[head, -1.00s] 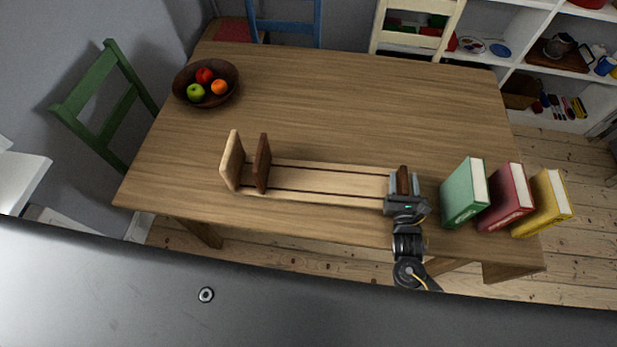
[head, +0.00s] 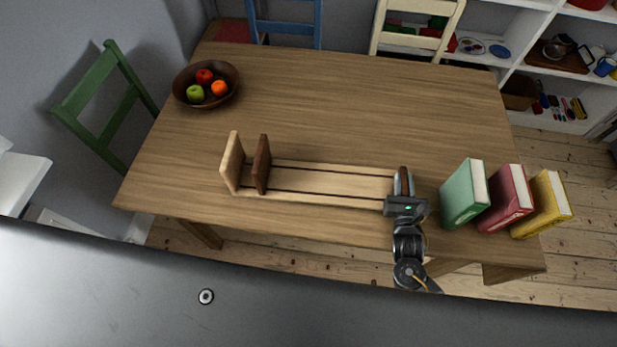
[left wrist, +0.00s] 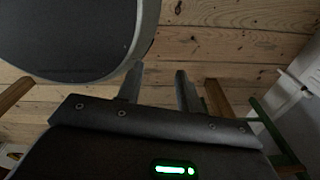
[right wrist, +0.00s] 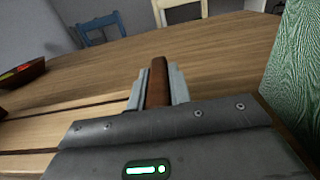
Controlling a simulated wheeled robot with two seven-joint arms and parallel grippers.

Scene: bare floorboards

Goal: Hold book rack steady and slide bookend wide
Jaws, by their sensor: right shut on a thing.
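The book rack (head: 320,182) lies on the table, a long pale wooden base with dark slots. A pale end board (head: 232,163) stands at its left end. The dark brown bookend (head: 262,164) stands upright just right of that board, with a gap between them. My right gripper (head: 403,186) is shut on the brown end board (right wrist: 158,82) at the rack's right end, its fingers on either side of the board. My left gripper (left wrist: 160,85) is open and empty over the floor, outside the head view.
A green book (head: 463,193), a red book (head: 507,199) and a yellow book (head: 544,205) stand close to the right of my right gripper. A fruit bowl (head: 206,84) sits at the back left. The table (head: 350,110) behind the rack is clear.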

